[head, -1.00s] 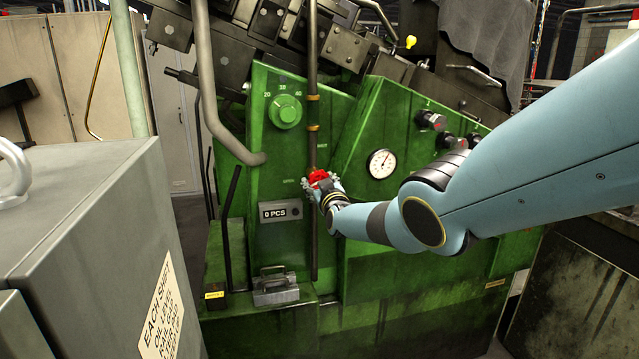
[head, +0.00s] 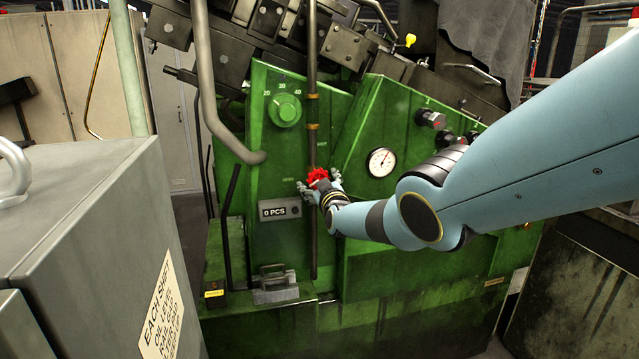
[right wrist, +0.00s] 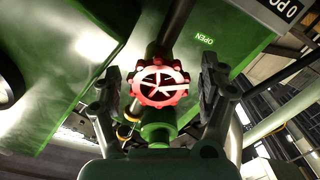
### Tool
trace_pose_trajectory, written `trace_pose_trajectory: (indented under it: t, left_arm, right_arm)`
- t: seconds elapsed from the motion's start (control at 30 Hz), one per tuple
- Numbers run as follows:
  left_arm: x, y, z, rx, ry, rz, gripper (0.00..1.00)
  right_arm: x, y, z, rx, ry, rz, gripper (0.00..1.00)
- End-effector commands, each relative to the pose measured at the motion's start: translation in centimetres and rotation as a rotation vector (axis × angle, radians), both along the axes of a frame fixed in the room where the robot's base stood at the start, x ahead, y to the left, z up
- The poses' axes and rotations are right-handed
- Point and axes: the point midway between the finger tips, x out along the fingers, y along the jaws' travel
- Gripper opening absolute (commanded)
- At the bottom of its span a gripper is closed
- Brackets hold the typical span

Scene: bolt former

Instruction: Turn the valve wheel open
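The red valve wheel (head: 318,176) is on the vertical pipe at the front of the green machine. It also shows in the right wrist view (right wrist: 159,83), with spokes and a knobbed rim. My right gripper (head: 320,187) is at the wheel, its fingers spread on either side. In the right wrist view the right gripper (right wrist: 160,90) has one finger on each side of the wheel, with gaps between pads and rim. The word OPEN (right wrist: 205,38) is on the green panel beside the wheel. My left gripper is not in view.
A pressure gauge (head: 381,162) and black knobs (head: 431,119) are on the green panel to the right. A counter box (head: 280,210) is lower left of the wheel. A grey cabinet (head: 80,210) stands at the front left.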

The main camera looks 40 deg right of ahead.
Motion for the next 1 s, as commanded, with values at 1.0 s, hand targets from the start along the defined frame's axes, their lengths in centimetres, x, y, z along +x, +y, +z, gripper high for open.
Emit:
trace_pose_trajectory:
  t: [1.0]
  left_arm:
    - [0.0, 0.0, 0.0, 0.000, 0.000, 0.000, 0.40]
  right_arm:
    - [0.0, -0.1, 6.8, -0.001, -0.008, -0.003, 0.78]
